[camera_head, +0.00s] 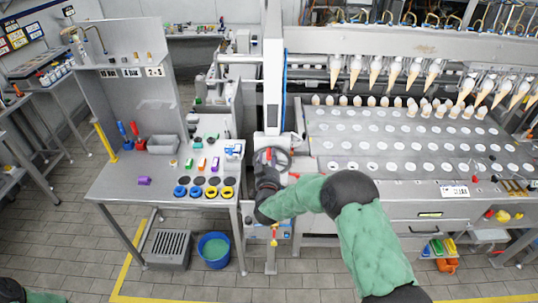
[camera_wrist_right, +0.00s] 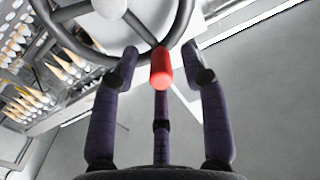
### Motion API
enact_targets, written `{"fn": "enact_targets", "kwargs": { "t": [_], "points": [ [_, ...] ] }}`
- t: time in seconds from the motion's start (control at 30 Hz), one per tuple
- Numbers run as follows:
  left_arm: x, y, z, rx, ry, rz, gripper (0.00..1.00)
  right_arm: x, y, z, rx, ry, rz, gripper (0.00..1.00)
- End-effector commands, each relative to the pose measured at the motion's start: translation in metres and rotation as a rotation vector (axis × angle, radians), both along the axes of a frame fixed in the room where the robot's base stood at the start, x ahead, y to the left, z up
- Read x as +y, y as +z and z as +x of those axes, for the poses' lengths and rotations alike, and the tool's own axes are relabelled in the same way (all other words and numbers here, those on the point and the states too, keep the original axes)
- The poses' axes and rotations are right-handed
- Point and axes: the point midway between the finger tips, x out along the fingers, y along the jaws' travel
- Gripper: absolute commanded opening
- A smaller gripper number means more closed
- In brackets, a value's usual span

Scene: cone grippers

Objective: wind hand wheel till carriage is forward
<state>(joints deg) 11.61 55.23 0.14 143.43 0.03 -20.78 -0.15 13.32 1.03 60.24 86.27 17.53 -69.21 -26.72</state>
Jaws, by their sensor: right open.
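The hand wheel (camera_head: 283,158) is a dark ring with spokes on the front of the white upright column, left of the cone machine. In the wrist view the hand wheel (camera_wrist_right: 60,38) shows large, with a red handle (camera_wrist_right: 161,68) on its rim. My right gripper (camera_wrist_right: 161,80) is open, its dark fingers spread on either side of the red handle, with a visible gap. In the head view my right gripper (camera_head: 267,165) covers part of the wheel. I cannot tell which part is the carriage. My left gripper is out of view.
A grey workbench (camera_head: 110,183) with coloured parts stands left of the column. A blue bucket (camera_head: 214,250) and a grey crate (camera_head: 169,246) are on the floor. The perforated table (camera_head: 350,180) is to the right, with hanging cones (camera_head: 394,72) above its back edge.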

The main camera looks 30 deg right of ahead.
Motion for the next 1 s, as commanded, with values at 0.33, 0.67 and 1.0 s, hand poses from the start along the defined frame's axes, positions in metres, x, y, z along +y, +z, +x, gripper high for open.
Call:
{"fn": "enact_targets", "kwargs": {
  "t": [0.33, 0.67, 1.0],
  "points": [
    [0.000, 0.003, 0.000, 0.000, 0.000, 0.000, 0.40, -0.009, 0.000, 0.015, 0.000, 0.000, 0.000, 0.45],
    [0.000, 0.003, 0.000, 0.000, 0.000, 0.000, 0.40, -0.009, 0.000, 0.015, 0.000, 0.001, 0.000, 0.02],
    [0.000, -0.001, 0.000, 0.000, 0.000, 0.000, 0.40, -0.010, -0.001, 0.017, -0.004, 0.001, 0.008, 0.00]
  ]
}}
